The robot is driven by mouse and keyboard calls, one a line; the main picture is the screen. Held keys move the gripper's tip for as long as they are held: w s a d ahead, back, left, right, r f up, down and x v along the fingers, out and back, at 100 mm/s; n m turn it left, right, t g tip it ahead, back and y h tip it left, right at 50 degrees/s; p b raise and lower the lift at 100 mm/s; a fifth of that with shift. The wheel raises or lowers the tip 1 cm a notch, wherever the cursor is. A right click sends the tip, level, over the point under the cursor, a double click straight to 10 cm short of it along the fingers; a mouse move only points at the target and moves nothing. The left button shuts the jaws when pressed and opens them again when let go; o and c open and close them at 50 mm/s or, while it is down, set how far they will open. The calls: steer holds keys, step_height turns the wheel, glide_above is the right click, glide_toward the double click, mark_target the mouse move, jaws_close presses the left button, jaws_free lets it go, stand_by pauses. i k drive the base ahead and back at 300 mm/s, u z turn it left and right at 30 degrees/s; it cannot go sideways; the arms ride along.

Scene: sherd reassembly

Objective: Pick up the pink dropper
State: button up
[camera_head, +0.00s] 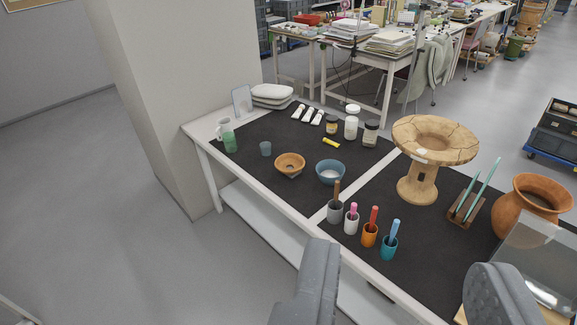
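The pink dropper (353,209) stands upright in a small white cup (351,224) near the front edge of the table. Only its pink upper part shows; the lower part is hidden in the cup. My gripper (405,262) is open, with two grey fingers wide apart at the bottom of the view. It is empty and apart from the dropper, which lies farther off and appears above the left finger.
Beside the white cup stand a grey cup with a brown item (335,211), an orange cup with a red item (370,234) and a teal cup with a blue item (389,247). A wooden stand (418,185) and terracotta jar (507,217) stand to the right.

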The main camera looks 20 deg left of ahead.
mark_target(353, 207)
steer(key=k, duration=0.35)
steer(key=z, duration=0.15)
steer(key=i, duration=1.8)
steer(key=u, duration=0.75)
